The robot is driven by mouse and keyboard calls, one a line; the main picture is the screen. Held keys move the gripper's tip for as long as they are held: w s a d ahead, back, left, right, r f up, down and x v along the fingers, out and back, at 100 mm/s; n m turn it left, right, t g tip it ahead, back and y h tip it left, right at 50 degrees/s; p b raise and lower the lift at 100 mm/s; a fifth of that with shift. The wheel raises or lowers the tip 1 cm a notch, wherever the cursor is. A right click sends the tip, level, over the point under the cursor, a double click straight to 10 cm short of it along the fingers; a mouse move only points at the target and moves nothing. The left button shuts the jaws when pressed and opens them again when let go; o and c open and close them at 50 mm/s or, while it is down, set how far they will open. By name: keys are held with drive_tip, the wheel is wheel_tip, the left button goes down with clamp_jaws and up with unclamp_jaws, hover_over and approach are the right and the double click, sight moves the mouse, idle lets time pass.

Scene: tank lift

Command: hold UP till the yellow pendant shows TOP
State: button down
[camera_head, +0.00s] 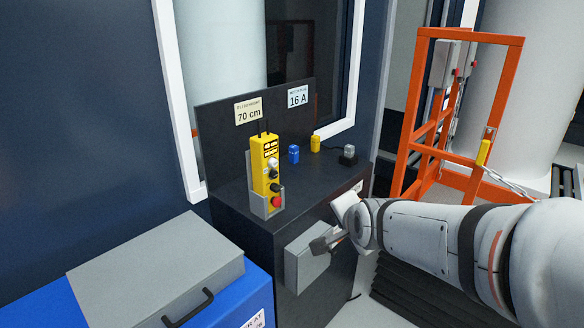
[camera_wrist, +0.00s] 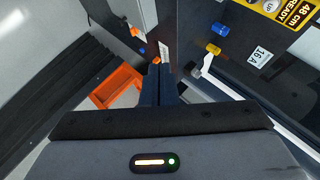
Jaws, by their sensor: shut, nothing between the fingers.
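The yellow pendant (camera_head: 258,178) stands upright in a grey holder on the dark console in the head view. It has a small display at the top, dark and light buttons below and a red knob at the bottom. In the wrist view part of the pendant (camera_wrist: 286,10) shows at the top right, its display reading "48 cm READY". My gripper (camera_head: 322,244) is in front of the console, lower right of the pendant and apart from it. In the wrist view my gripper (camera_wrist: 157,70) is shut and empty, pointing away from the pendant.
The console (camera_head: 238,212) carries a blue item (camera_head: 294,154), a yellow item (camera_head: 315,144) and signs "70 cm" (camera_head: 249,111) and "16 A" (camera_head: 298,96). A grey box (camera_head: 303,268) is on its front near my gripper. A blue-grey chest (camera_head: 155,270) stands left; an orange frame (camera_head: 408,130) right.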

sight(274, 163)
drive_tip(key=w+a+r+m+t+b, duration=0.2)
drive_tip(key=w+a+m+t+b, duration=0.3)
drive_tip(key=w+m, duration=0.6)
drive_tip(key=shift+w+a+r+m+t+b, duration=0.15)
drive_tip(key=shift+w+a+m+t+b, duration=0.2)
drive_tip(key=shift+a+m+t, duration=1.15)
drive_tip(key=shift+d+m+t, duration=0.25)
drive_tip(key=shift+m+t, duration=0.05)
drive_tip(key=w+a+p, duration=0.3)
drive_tip(key=w+a, duration=0.2)
drive_tip(key=a, duration=0.1)
drive_tip(key=shift+w+a, duration=0.15)
drive_tip(key=shift+a, duration=0.25)
drive_tip(key=shift+w+a, duration=0.1)
